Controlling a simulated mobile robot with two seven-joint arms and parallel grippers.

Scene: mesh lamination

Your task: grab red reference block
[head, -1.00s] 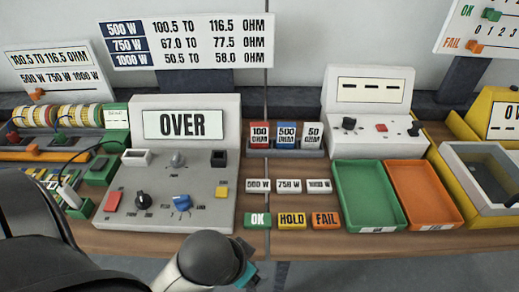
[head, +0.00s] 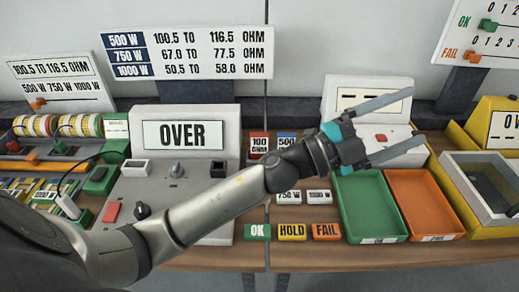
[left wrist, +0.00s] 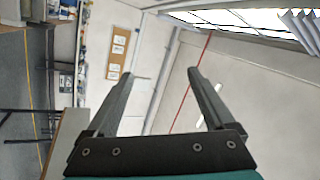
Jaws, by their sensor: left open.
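The red reference block (head: 259,143), marked 100 OHM, stands in its rack behind the small label blocks in the head view. The blue block (head: 286,139), marked 500, stands beside it on the right, partly hidden by my left arm. The 50 OHM block is hidden behind my arm. My left gripper (head: 408,120) is open and empty, to the right of the red block, in front of the white meter and above the back of the trays. In the left wrist view its two fingers (left wrist: 166,90) are apart with nothing between them. My right gripper is not in view.
A grey tester (head: 225,125) reading OVER stands left of the red block. OK, HOLD (head: 292,232) and FAIL blocks lie at the front. A green tray (head: 372,222) and an orange tray (head: 425,205) lie to the right. A yellow-framed box (head: 462,190) stands at far right.

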